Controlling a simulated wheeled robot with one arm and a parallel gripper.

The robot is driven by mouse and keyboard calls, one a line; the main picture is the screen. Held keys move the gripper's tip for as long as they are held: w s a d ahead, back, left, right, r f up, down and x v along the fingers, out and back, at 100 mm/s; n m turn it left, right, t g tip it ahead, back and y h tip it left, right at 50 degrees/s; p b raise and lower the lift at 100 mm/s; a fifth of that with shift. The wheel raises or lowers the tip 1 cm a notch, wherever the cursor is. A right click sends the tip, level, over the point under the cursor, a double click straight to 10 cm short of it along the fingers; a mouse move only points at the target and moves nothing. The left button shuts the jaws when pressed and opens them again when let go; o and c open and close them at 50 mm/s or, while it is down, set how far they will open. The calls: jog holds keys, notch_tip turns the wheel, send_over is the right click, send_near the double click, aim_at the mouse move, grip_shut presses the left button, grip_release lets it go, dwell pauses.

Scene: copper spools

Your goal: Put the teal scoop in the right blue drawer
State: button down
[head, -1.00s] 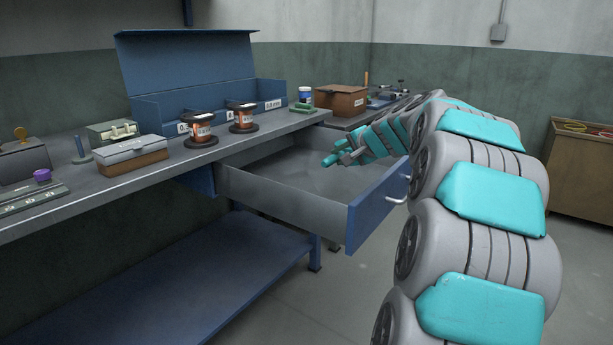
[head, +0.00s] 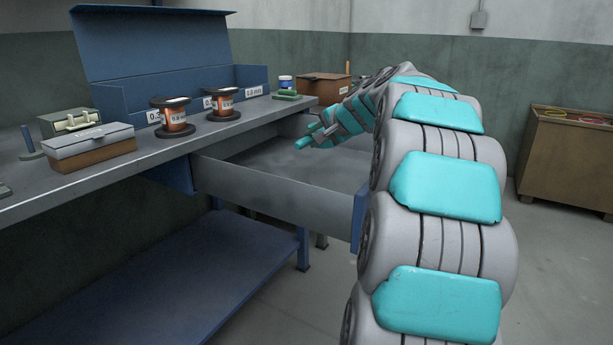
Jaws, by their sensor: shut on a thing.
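The right blue drawer (head: 270,191) is pulled out from under the workbench, with grey walls and a blue front partly hidden behind my arm. What shows of its grey floor looks bare. My gripper (head: 312,138) is over the far part of the open drawer, pointing left. It is shut on a small teal piece at its tip, which I take to be the teal scoop (head: 303,143); its shape is mostly hidden and hard to tell from the teal parts of my gripper. I cannot tell whether it touches the drawer floor.
On the workbench (head: 110,175) stand two copper spools (head: 173,115) (head: 222,103), a blue bin rack (head: 135,100), a grey-lidded box (head: 88,148) and a brown box (head: 322,88). A lower blue shelf (head: 200,270) lies beneath. A wooden cabinet (head: 565,165) stands right; the floor between is clear.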

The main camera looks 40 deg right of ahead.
notch_tip(320, 180, down, 8)
jog(key=shift+f+b, duration=0.15)
jog(key=shift+b, duration=0.2)
jog(key=shift+f, duration=0.1)
jog(key=c, duration=0.7)
grip_release()
jog(key=shift+r, duration=0.2)
jog(key=v, duration=1.2)
jog(key=shift+f, duration=0.1)
